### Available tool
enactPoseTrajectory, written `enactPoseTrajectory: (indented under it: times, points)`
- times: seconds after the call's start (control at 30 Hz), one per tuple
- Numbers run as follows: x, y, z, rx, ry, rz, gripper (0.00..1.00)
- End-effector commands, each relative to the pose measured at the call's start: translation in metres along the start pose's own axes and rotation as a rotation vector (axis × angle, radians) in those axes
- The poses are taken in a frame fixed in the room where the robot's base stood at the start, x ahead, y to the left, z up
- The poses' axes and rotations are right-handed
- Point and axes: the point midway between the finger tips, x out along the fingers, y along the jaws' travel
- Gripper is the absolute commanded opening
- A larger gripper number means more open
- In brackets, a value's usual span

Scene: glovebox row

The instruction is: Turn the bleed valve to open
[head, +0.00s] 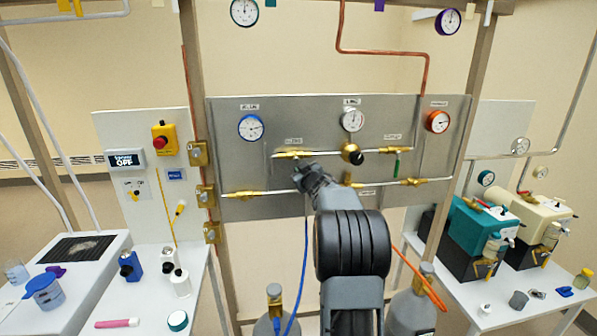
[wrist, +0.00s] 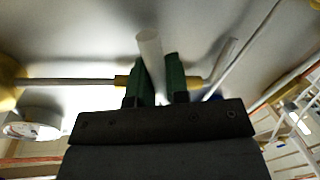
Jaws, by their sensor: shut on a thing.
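The valve at my gripper sits on the upper line of the grey metal panel (head: 240,170), with a brass body (head: 293,154) under a small label too blurred to read. My gripper (head: 300,172) reaches up to it from below. In the wrist view my gripper (wrist: 156,75) has its two green-padded fingers shut on the valve's pale handle (wrist: 149,45), which sticks out past the fingertips. A brass fitting (wrist: 121,81) and thin pipe lie beside the fingers. The fingers and wrist hide part of the valve, so its exact setting is hard to tell.
A black-knobbed brass regulator (head: 352,154) and a green-handled valve (head: 397,163) stand to the right on the same line. A lower pipe with brass fittings (head: 243,194) runs below. Gauges (head: 251,127) line the panel top. Gas cylinders (head: 412,308) stand below, near my arm.

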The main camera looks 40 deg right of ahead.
Motion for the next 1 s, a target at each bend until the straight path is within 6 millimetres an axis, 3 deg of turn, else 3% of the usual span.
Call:
enactPoseTrajectory:
  times: [0.4,1.0]
  points:
    - [-0.0020,0.0098,-0.0016,-0.210,-0.042,0.000,0.00]
    - [-0.0023,0.0116,-0.0017,-0.252,-0.050,0.000,0.00]
